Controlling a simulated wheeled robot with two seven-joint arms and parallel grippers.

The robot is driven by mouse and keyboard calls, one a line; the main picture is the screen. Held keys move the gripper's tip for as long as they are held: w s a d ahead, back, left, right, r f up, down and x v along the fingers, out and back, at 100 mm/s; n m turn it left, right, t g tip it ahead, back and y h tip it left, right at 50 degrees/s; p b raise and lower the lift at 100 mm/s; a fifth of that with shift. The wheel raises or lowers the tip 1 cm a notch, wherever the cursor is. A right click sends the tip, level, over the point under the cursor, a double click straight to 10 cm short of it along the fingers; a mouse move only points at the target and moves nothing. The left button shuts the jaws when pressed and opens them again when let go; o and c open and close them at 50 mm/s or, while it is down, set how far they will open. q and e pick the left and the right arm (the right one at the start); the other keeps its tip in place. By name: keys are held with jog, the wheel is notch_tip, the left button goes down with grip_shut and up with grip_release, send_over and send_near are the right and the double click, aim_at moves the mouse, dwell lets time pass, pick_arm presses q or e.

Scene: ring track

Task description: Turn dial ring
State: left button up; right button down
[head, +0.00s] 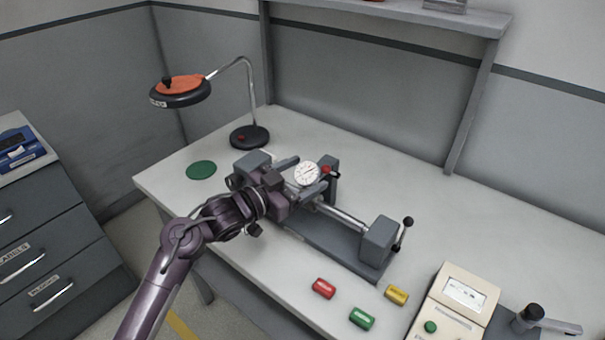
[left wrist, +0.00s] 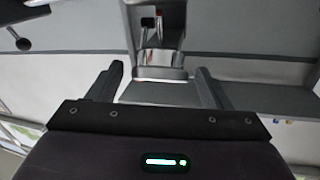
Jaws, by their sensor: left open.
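The dial (head: 307,173) has a round white face and sits on the grey bench fixture on the table. A red knob (head: 326,169) is just right of it. My left gripper (head: 306,176) reaches over the fixture from the left, with its fingers on either side of the dial in the head view. In the left wrist view the two fingers (left wrist: 160,85) are apart with nothing between their tips. A metal and grey part of the fixture (left wrist: 160,58) lies ahead of them. Whether a finger touches the dial cannot be told. My right gripper is not in view.
A desk lamp (head: 249,136) stands behind the fixture, near a green disc (head: 201,170). Red (head: 323,288), green (head: 361,318) and yellow (head: 396,294) blocks lie in front. A cream meter box (head: 462,293) stands at right. The table's back right is clear.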

pick_arm(q)
jog(key=shift+c, duration=0.2)
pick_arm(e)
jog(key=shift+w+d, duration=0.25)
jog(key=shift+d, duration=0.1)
pick_arm(q)
jog(key=c, duration=0.9)
jog(key=shift+c, duration=0.2)
